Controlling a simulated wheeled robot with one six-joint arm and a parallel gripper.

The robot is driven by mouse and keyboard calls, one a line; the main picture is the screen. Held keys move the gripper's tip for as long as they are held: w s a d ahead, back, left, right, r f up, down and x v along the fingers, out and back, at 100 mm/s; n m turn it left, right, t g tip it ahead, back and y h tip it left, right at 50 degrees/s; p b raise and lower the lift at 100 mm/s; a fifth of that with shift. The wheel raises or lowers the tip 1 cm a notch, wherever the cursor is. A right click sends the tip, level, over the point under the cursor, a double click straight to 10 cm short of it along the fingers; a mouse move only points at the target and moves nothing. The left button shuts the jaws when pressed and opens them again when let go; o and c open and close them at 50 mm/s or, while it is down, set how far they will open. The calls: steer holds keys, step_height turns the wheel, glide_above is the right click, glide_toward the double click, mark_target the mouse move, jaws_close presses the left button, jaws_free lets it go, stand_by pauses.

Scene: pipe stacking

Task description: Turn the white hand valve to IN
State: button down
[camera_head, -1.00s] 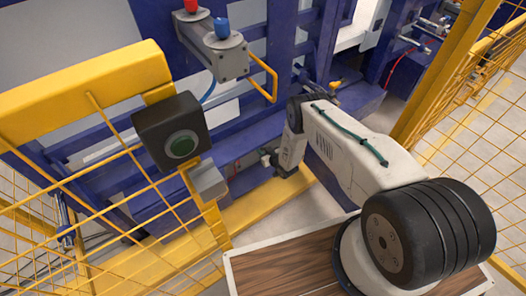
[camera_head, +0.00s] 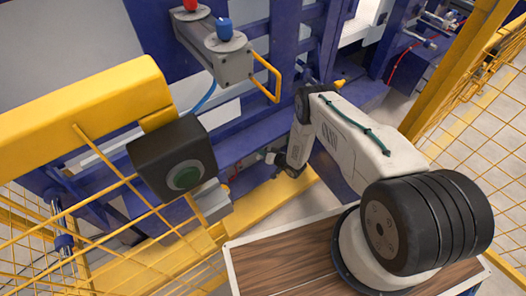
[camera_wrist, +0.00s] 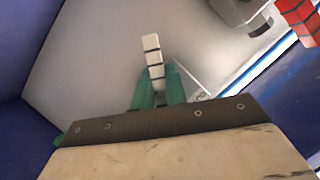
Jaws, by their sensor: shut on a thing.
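The white hand valve (camera_wrist: 152,52) shows in the wrist view as a narrow white bar with dark cross lines. It stands up from between the green fingers of my gripper (camera_wrist: 157,82). The fingers are shut on its lower part, which they hide. In the head view my gripper (camera_head: 273,158) is at the far end of my arm, close to the blue machine's lower frame. The valve cannot be made out there, and no IN mark is readable in either view.
A grey unit (camera_head: 222,55) with red and blue knobs is above. In the wrist view, a red part (camera_wrist: 298,15) and grey fitting (camera_wrist: 240,10) are at upper right.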

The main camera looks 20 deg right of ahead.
steer(key=shift+w+d+r+m, duration=0.1)
steer(key=shift+w+r+m, duration=0.3)
steer(key=c, duration=1.4)
jaws_free()
steer(key=shift+c, duration=0.2)
steer(key=shift+s+f, duration=0.1)
steer(key=shift+s, duration=0.15)
steer(key=v, duration=0.7)
steer(key=shift+s+d, duration=0.2)
steer(key=shift+d, duration=0.1)
